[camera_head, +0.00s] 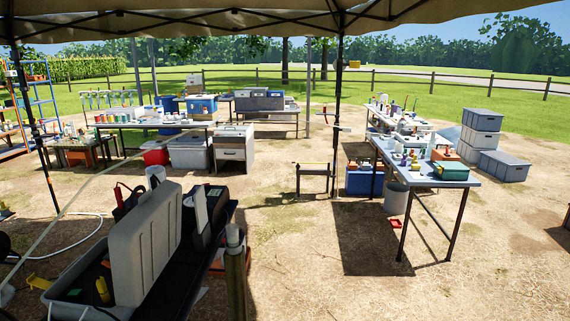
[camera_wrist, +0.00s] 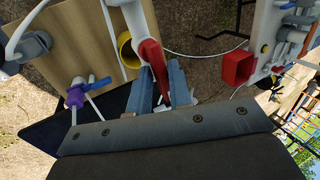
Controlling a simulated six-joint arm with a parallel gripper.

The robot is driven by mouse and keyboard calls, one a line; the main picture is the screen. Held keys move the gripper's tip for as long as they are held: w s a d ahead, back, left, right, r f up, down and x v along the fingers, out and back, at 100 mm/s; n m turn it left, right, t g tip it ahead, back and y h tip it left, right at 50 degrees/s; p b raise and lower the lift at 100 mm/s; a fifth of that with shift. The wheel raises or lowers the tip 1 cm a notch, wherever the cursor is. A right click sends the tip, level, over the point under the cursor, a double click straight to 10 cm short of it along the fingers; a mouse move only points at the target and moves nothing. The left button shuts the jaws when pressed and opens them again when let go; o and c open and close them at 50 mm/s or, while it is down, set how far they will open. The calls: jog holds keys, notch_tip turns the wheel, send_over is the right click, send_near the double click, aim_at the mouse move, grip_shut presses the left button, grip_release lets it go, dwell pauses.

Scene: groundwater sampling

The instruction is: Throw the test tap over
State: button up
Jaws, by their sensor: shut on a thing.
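In the wrist view a red lever (camera_wrist: 151,56), which looks like the test tap's handle, sits on a white pipe (camera_wrist: 136,14). My gripper (camera_wrist: 161,74) is shut on this lever, with one blue-grey finger on each side of it. The lever's lower end is partly hidden between the fingers. I cannot make out the tap's body clearly. I cannot pick out the gripper or the tap in the head view.
In the wrist view, a yellow ring (camera_wrist: 128,50) is close left of the lever. A wooden board (camera_wrist: 68,45) carries a purple valve (camera_wrist: 75,97). A red square cup (camera_wrist: 238,68) is to the right. In the head view, an open grey case (camera_head: 148,235) stands in front.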

jog(key=n+g, duration=0.1)
jog(key=n, duration=0.1)
jog(key=a+n+g, duration=0.1)
jog(key=n, duration=0.2)
jog(key=shift+a, duration=0.1)
jog(key=shift+r+n+h, duration=0.15)
jog(key=shift+n+h, duration=0.15)
jog(key=n, duration=0.2)
jog(key=n+g+h, duration=0.1)
jog(key=a+n, duration=0.1)
jog(key=n, duration=0.1)
jog(key=shift+s+n+g, duration=0.25)
jog(key=shift+n+g, duration=0.05)
jog(key=shift+g, duration=0.1)
jog(key=o, duration=0.7)
